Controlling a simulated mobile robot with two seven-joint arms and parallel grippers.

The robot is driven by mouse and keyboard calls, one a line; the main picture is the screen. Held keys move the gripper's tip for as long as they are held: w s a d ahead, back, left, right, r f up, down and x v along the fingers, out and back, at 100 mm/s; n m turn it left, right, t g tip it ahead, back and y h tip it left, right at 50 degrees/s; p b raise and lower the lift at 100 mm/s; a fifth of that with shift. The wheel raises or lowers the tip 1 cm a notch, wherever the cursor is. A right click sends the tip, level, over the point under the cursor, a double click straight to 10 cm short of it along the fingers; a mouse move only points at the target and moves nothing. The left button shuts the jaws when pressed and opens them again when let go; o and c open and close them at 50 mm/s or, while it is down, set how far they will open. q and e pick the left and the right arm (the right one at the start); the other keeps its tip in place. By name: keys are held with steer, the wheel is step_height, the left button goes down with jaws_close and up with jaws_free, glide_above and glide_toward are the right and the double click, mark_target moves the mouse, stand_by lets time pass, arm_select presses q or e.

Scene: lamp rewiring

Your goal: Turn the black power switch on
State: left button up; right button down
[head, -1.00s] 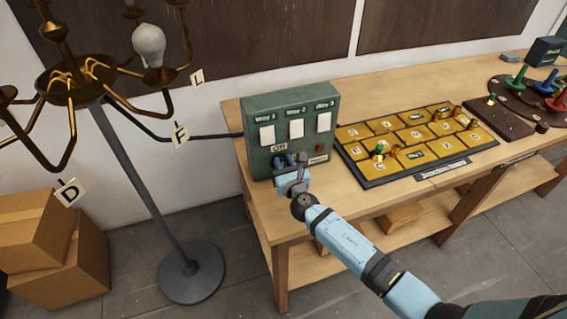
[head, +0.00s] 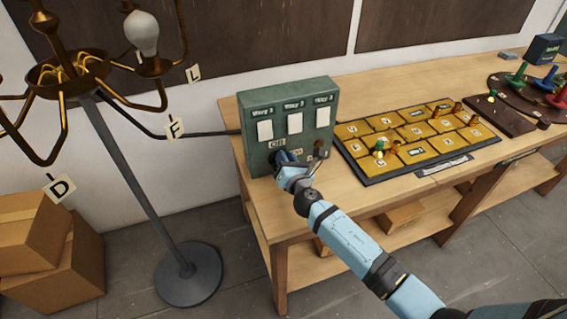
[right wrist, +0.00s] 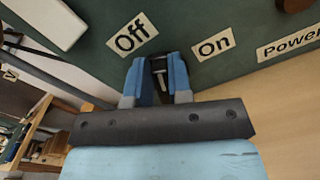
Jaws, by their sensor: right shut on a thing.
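The green control box (head: 262,95) stands on the wooden table, with three white plates marked Way 1, Way 2 and Way 3 on its front. My right gripper (head: 282,157) is at the box's lower front, just below the Off label (head: 277,144). The right wrist view shows its blue fingers (right wrist: 160,72) closed around a small lever of the power switch (right wrist: 160,68), of which only a thin pale part shows between them. The Off label (right wrist: 132,34) lies to the left of the fingers and the On label (right wrist: 213,45) to the right. My left gripper is not in view.
A brown knob (head: 320,148) sits on the box right of the gripper. A board of yellow tiles (head: 410,140) lies to the right on the table (head: 290,215). A brass lamp with a grey pole (head: 145,190) stands at left, near cardboard boxes (head: 55,245).

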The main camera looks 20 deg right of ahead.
steer(key=m, duration=0.1)
steer(key=m+b, duration=0.1)
steer(key=f+m+b, duration=0.1)
steer(key=shift+d+m, duration=0.35)
steer(key=shift+m, duration=0.05)
steer(key=m, duration=0.1)
steer(key=m+b, duration=0.1)
steer(key=m, duration=0.1)
steer(key=shift+d+f+m+b, duration=0.25)
steer(key=shift+d+m+b, duration=0.05)
steer(key=shift+b, duration=0.1)
steer(key=m, duration=0.2)
steer(key=m+b, duration=0.1)
steer(key=m, duration=0.1)
steer(key=shift+d+f, duration=0.1)
steer(key=shift+f, duration=0.3)
steer(key=shift+f+m+b, duration=0.15)
steer(key=shift+m+b, duration=0.25)
steer(key=shift+m, duration=0.3)
steer(key=c, duration=1)
jaws_free()
steer(key=shift+c, duration=0.2)
steer(key=shift+s, duration=0.1)
steer(key=s, duration=0.9)
steer(key=s+b, duration=0.1)
steer(key=s, duration=0.3)
steer(key=shift+s+d, duration=0.3)
